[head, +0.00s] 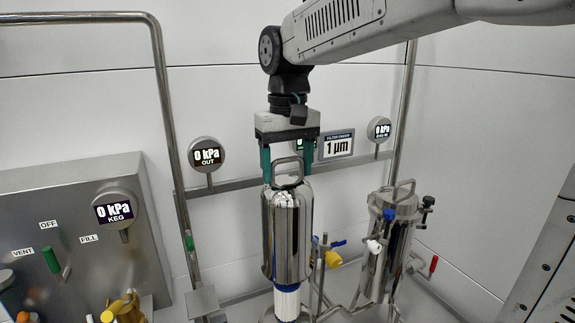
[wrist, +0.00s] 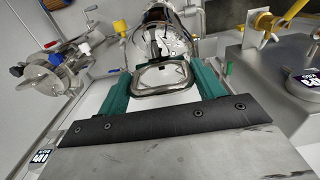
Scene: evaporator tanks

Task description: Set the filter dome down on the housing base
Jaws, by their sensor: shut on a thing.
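The filter dome (head: 287,235) is a tall, shiny steel cylinder with a loop handle on top. My gripper (head: 287,178) is shut on its handle, one green finger at each side. The dome hangs upright in the middle of the head view. A white filter cartridge with a blue ring (head: 287,303) shows below its lower rim. The housing base (head: 268,317) shows only as a sliver at the bottom edge; the rest is hidden or cut off. In the wrist view the handle (wrist: 160,79) lies between the green fingers, with the dome (wrist: 160,38) beyond.
A second, closed filter housing (head: 390,245) with clamps and a red-handled valve stands to the right. A yellow-and-blue valve (head: 332,256) is close beside the dome. A pipe rail (head: 235,184) with gauges runs behind. A steel panel (head: 60,240) is at the left.

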